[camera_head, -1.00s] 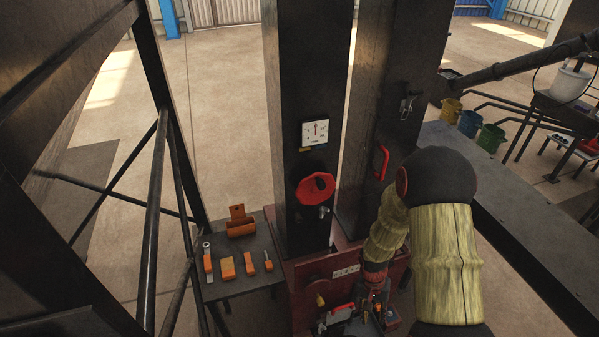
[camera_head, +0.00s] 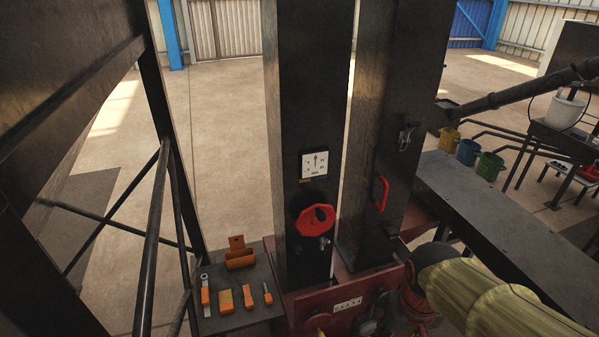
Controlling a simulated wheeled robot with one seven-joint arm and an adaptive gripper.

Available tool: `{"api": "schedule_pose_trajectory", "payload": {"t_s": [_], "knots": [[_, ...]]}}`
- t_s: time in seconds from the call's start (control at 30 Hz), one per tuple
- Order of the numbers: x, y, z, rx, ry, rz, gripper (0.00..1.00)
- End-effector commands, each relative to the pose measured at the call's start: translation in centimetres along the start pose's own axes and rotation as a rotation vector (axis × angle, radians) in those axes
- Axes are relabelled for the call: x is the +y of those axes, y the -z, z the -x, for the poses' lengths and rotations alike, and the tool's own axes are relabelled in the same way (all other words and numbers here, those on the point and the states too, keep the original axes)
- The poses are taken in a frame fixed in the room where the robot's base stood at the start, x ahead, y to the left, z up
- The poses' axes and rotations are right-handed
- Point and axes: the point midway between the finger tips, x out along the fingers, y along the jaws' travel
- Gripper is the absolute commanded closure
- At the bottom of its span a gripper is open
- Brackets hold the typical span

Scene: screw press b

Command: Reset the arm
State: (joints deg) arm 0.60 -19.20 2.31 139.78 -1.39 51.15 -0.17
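My arm, in a yellowish sleeve with a dark joint, comes in from the lower right of the head view. My gripper (camera_head: 374,318) shows only in part, as dark pieces at the bottom edge, in front of the red press base (camera_head: 309,300). Its fingertips are not clear, so I cannot tell whether it is open or holds anything. The press has two dark columns, with a red handwheel (camera_head: 315,219) below a white dial (camera_head: 315,163) on the left one. A red handle (camera_head: 380,194) is on the right column.
A small dark side table (camera_head: 218,322) at the lower left bears several orange-handled tools and an orange holder (camera_head: 239,254). A dark metal frame (camera_head: 150,240) stands at the left. A long grey bench (camera_head: 470,195) runs along the right. Yellow, blue and green buckets (camera_head: 490,166) stand behind it.

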Motion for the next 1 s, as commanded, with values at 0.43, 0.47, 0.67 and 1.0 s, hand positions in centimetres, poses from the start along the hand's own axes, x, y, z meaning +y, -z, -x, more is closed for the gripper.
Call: {"api": "schedule_pose_trajectory", "payload": {"t_s": [0.43,0.47,0.67,1.0], "knots": [[-0.6,-2.0,9.6,0.346,0.018,-0.013,0.70],[-0.6,-2.0,10.0,0.358,0.018,-0.013,0.70],[-0.6,-2.2,10.8,0.389,0.018,-0.012,0.70],[-0.6,-2.1,10.8,0.388,0.018,-0.011,0.70]]}}
